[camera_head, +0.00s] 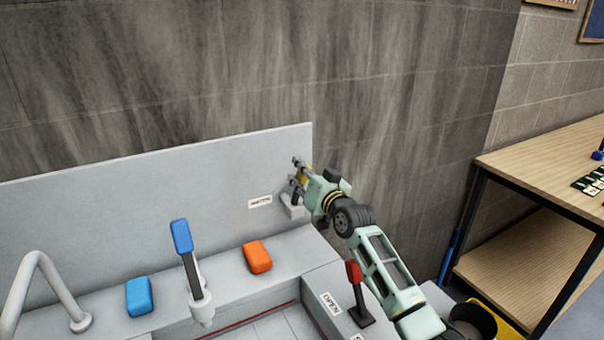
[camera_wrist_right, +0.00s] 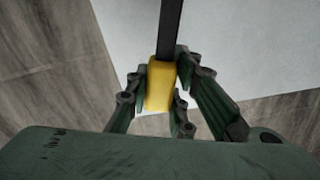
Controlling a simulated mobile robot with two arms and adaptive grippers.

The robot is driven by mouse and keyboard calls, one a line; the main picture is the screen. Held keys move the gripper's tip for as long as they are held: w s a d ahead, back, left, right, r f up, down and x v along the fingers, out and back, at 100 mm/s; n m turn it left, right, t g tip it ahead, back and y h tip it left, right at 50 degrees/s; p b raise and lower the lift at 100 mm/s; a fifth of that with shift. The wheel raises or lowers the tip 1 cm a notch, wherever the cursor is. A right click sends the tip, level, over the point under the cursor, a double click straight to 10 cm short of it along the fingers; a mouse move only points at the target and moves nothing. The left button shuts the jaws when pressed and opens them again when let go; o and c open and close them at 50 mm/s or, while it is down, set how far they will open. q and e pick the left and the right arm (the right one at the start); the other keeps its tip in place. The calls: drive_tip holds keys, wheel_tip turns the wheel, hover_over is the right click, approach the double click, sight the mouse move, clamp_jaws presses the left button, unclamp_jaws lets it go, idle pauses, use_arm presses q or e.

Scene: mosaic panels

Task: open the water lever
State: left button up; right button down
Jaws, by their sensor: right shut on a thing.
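A lever with a yellow handle (camera_head: 303,174) stands at the right end of the grey panel, largely hidden by my right gripper. In the right wrist view the yellow handle (camera_wrist_right: 160,86) sits on a dark bar, between the fingers. My right gripper (camera_head: 298,180) reaches in from the right and is shut on this handle; its fingers also show in the right wrist view (camera_wrist_right: 162,92). A grey mount (camera_head: 293,208) shows below the gripper. A small white label (camera_head: 260,202) is on the panel beside it; its text is too small to read surely. My left gripper is out of view.
A blue-handled lever (camera_head: 183,238) stands upright on the grey unit, between a blue block (camera_head: 139,296) and an orange block (camera_head: 257,257). A red-handled lever (camera_head: 355,274) stands close beside my right arm. A grey tap (camera_head: 40,268) is at left; a wooden table (camera_head: 540,154) is at right.

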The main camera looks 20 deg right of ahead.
drive_tip(key=c, duration=1.5)
unclamp_jaws()
drive_tip(key=s, duration=0.4)
drive_tip(key=s+d, duration=0.1)
drive_tip(key=s, duration=0.3)
drive_tip(key=s+d, duration=0.1)
drive_tip(key=s, duration=0.3)
drive_tip(key=shift+d, duration=0.15)
drive_tip(key=shift+w, duration=0.1)
